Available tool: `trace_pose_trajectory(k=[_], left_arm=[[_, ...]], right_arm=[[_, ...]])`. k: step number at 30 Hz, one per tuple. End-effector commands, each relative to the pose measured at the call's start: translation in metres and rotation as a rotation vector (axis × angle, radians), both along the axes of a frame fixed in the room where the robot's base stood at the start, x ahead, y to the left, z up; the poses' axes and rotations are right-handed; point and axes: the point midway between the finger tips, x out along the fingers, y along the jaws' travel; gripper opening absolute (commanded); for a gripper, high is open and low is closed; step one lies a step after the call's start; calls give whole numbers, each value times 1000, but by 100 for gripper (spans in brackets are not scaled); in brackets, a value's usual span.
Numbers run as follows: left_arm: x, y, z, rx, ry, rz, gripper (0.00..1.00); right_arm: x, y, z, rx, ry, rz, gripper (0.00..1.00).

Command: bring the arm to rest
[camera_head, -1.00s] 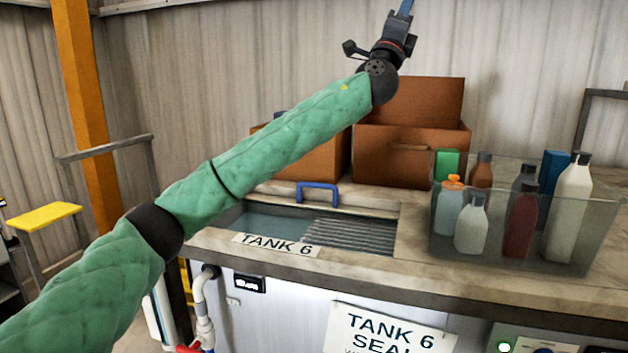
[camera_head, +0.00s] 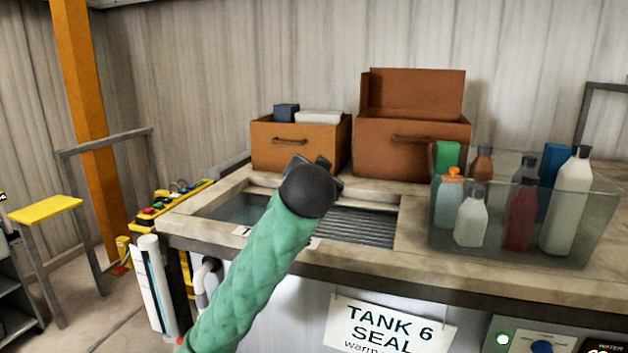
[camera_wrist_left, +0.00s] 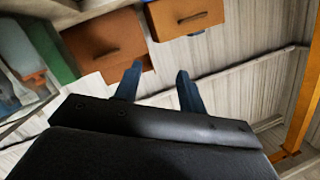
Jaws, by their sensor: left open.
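My left arm in its green sleeve comes up from the bottom of the head view, its dark wrist in front of the tank (camera_head: 365,228). The gripper itself is mostly hidden behind that wrist in the head view. In the left wrist view my left gripper (camera_wrist_left: 158,82) is open, its two blue fingers apart with nothing between them. Two brown boxes show beyond the fingers there. My right gripper is in neither view.
A clear bin (camera_head: 400,240) of several bottles stands right of the tank. An open brown box (camera_head: 420,160) and a smaller brown box (camera_head: 283,157) stand behind it. A yellow-topped stand (camera_head: 45,211) and an orange post (camera_head: 88,100) are at left.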

Motion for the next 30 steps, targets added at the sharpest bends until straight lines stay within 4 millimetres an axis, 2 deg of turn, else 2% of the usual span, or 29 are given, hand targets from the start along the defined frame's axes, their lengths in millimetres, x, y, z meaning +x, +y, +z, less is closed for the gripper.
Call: trace_pose_trajectory(k=[1, 9, 20, 30], left_arm=[[-7, 6, -20, -20, 42, -7, 41], [-48, 36, -109, -116, 228, -32, 41], [-107, 71, -212, -231, 405, -37, 41], [-170, 108, -307, -303, 563, 22, 41]], right_arm=[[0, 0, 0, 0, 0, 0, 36], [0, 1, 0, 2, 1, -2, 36], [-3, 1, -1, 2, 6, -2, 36], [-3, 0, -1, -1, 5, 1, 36]])
